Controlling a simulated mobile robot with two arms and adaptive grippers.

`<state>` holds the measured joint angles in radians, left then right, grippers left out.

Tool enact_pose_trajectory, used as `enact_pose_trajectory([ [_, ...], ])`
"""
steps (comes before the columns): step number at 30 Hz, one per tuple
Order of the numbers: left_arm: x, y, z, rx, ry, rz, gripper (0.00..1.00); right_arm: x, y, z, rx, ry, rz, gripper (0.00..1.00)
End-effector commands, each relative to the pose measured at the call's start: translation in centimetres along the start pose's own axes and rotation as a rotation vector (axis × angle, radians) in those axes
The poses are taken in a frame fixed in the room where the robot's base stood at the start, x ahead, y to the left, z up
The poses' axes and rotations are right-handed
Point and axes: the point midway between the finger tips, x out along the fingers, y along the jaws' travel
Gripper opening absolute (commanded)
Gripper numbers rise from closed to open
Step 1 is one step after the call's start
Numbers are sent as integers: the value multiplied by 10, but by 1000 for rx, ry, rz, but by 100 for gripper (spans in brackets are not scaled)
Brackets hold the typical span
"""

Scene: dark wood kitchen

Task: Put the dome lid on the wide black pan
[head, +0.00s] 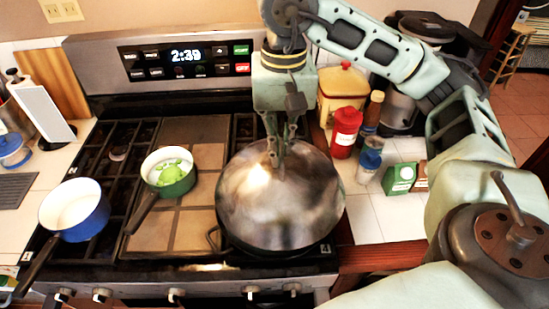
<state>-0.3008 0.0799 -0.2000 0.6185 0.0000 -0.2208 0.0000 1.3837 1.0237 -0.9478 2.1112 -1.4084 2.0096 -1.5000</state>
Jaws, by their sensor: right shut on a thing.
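The dome lid (280,205) is a large shiny metal dome at the right side of the stove. My right gripper (279,165) comes down from above and is shut on the lid at its top centre. The wide black pan (265,252) is mostly hidden under the lid; only a dark rim shows along the lower edge. The lid covers the pan from this view, and I cannot tell whether it touches the rim all around. My left gripper is not in view.
A green pot (168,172) with green food and a blue pot (74,210) stand on the stove to the left. A red bottle (345,132), a blue-capped jar (369,160) and small boxes (399,178) stand on the right counter. The front right counter tiles are clear.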

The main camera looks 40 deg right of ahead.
Motion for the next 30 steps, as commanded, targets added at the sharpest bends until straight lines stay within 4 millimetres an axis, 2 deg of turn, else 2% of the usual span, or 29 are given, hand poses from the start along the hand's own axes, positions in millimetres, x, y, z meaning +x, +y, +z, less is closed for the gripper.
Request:
enact_pose_trajectory([
  [5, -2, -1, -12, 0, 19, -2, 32, 7, -12, -4, 0, 1, -1, 0],
  [16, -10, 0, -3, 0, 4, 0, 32, 43, -10, -4, 1, 0, 1, 0],
  [30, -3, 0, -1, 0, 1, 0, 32, 51, -11, -4, 1, 2, -2, 0],
])
